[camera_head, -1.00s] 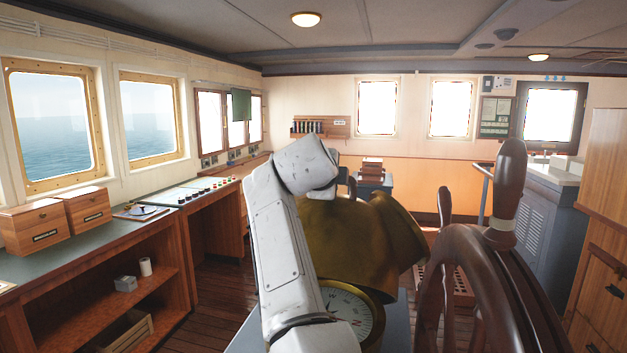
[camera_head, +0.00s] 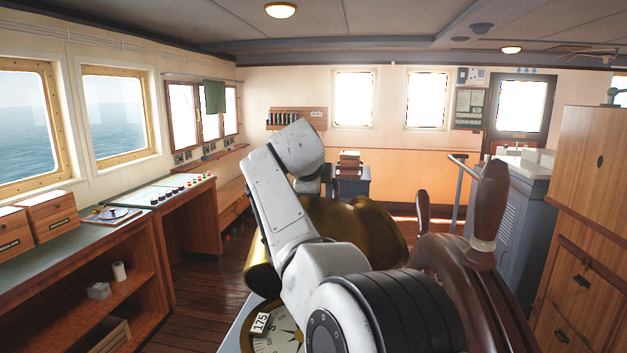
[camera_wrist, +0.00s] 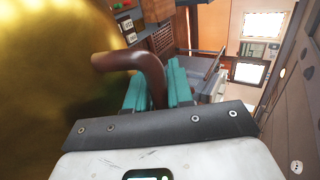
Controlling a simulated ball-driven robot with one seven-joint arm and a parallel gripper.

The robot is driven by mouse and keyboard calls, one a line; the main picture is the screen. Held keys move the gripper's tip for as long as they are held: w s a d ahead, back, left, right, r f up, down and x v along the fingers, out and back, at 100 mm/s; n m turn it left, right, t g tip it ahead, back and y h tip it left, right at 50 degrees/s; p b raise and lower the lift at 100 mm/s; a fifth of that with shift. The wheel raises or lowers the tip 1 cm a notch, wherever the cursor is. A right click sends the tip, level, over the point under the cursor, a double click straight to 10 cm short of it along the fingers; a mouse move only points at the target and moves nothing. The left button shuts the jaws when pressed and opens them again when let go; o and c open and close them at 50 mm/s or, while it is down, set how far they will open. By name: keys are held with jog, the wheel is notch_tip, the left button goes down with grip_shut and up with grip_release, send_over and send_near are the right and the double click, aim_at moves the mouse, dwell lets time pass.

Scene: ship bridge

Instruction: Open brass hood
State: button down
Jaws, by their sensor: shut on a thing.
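The brass hood (camera_head: 385,232) stands beyond and above the compass, partly hidden behind my arm. A brass edge also shows left of my arm. The compass dial (camera_head: 277,338) is partly visible at the bottom, its right side covered by my arm. In the wrist view the rounded hood (camera_wrist: 55,75) fills the left side, and a curved dark brown handle (camera_wrist: 148,66) is beside it. My gripper (camera_wrist: 156,88), with teal fingers, is shut on this handle, one finger on each side. The head view hides my fingers behind my arm and the hood.
The wooden steering wheel (camera_head: 465,270) stands close to the right of the hood and my arm. A long counter (camera_head: 95,235) with wooden boxes runs along the left. A grey cabinet (camera_head: 510,210) and a tall wooden cabinet (camera_head: 585,230) are at the right. Open floor (camera_head: 205,285) lies left of the compass stand.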

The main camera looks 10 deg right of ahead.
jog(key=shift+f, duration=0.75)
jog(key=c, duration=1.4)
grip_release()
jog(key=shift+s+b, duration=0.1)
jog(key=shift+b, duration=0.2)
jog(key=shift+s+a+r+b, duration=0.15)
jog(key=shift+b, duration=0.15)
jog(key=b+v, duration=0.1)
jog(key=v, duration=0.2)
jog(key=b+v, duration=0.2)
jog(key=v, duration=0.2)
jog(key=r+b+v, duration=0.1)
jog(key=v, duration=0.2)
jog(key=shift+r, duration=0.35)
